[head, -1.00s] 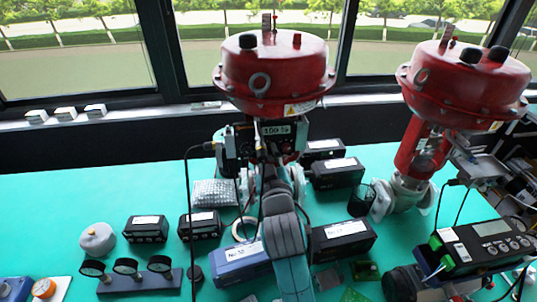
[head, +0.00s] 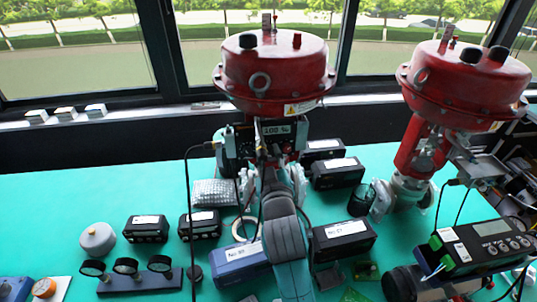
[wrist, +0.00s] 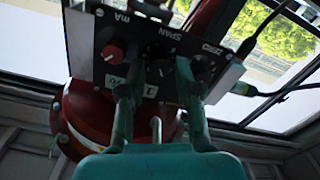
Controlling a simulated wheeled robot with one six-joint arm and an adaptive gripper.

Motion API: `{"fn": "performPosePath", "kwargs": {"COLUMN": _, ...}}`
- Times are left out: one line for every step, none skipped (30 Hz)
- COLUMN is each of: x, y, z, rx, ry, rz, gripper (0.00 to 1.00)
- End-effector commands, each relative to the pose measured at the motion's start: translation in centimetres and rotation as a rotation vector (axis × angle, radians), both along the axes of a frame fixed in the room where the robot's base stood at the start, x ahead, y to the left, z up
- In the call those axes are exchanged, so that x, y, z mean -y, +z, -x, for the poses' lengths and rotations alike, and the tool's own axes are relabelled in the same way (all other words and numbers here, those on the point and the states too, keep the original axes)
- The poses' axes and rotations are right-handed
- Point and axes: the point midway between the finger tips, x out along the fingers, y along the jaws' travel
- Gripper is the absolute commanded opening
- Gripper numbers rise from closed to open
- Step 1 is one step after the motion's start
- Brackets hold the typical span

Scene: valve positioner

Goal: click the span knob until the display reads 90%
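The positioner panel (wrist: 150,45) hangs under the red actuator in the wrist view, its labels upside down: mA, SPAN and ZERO. A dark knob (wrist: 160,68) sits below the SPAN label, partly hidden in shadow. My gripper (wrist: 154,78) is open; its two teal fingers stand apart in front of the panel, one on each side of this knob. I cannot tell whether they touch it. In the head view the small display (head: 276,131) on the positioner shows small text that looks inverted, like 100 %. My arm hides much of the positioner there.
A red knob (wrist: 112,52) is on the panel's left in the wrist view. A cable plug (wrist: 243,88) sticks out at its right. In the head view, a second red actuator (head: 465,82) stands at the right. Several black boxes and gauges lie on the green table (head: 80,190).

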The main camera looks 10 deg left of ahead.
Motion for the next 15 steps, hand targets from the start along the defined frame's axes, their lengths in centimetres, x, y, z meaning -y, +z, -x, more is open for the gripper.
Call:
{"fn": "performPosePath", "kwargs": {"x": 0.2, "y": -0.1, "z": 0.7, "rx": -0.001, "ry": 0.001, "rz": 0.000, "gripper": 0.33}}
{"fn": "performPosePath", "kwargs": {"x": 0.3, "y": -0.1, "z": 1.1, "rx": -0.001, "ry": 0.001, "rz": 0.000, "gripper": 0.33}}
{"fn": "performPosePath", "kwargs": {"x": 0.5, "y": -0.1, "z": 1.8, "rx": 0.000, "ry": 0.001, "rz": 0.000, "gripper": 0.33}}
{"fn": "performPosePath", "kwargs": {"x": 0.6, "y": -0.1, "z": 2.3, "rx": -0.001, "ry": 0.002, "rz": 0.000, "gripper": 0.33}}
{"fn": "performPosePath", "kwargs": {"x": 0.8, "y": -0.2, "z": 2.9, "rx": -0.002, "ry": 0.002, "rz": 0.000, "gripper": 0.33}}
{"fn": "performPosePath", "kwargs": {"x": 1.0, "y": -0.1, "z": 3.7, "rx": -0.002, "ry": 0.002, "rz": 0.000, "gripper": 0.33}}
{"fn": "performPosePath", "kwargs": {"x": 1.2, "y": -0.2, "z": 4.3, "rx": -0.003, "ry": 0.002, "rz": 0.001, "gripper": 0.33}}
{"fn": "performPosePath", "kwargs": {"x": 1.4, "y": -0.1, "z": 4.9, "rx": -0.002, "ry": 0.002, "rz": -0.001, "gripper": 0.33}}
{"fn": "performPosePath", "kwargs": {"x": 1.6, "y": -0.2, "z": 5.7, "rx": -0.002, "ry": 0.002, "rz": 0.000, "gripper": 0.33}}
{"fn": "performPosePath", "kwargs": {"x": 1.7, "y": -0.1, "z": 6.2, "rx": -0.002, "ry": 0.002, "rz": 0.000, "gripper": 0.33}}
{"fn": "performPosePath", "kwargs": {"x": 1.9, "y": -0.2, "z": 6.8, "rx": -0.002, "ry": 0.002, "rz": 0.000, "gripper": 0.33}}
{"fn": "performPosePath", "kwargs": {"x": 2.1, "y": -0.2, "z": 7.5, "rx": -0.002, "ry": 0.002, "rz": 0.000, "gripper": 0.33}}
{"fn": "performPosePath", "kwargs": {"x": 2.2, "y": -0.1, "z": 7.9, "rx": -0.002, "ry": 0.001, "rz": 0.001, "gripper": 0.33}}
{"fn": "performPosePath", "kwargs": {"x": 2.4, "y": -0.1, "z": 8.4, "rx": -0.002, "ry": 0.002, "rz": 0.000, "gripper": 0.33}}
{"fn": "performPosePath", "kwargs": {"x": 2.5, "y": -0.2, "z": 8.9, "rx": -0.003, "ry": 0.002, "rz": 0.002, "gripper": 0.33}}
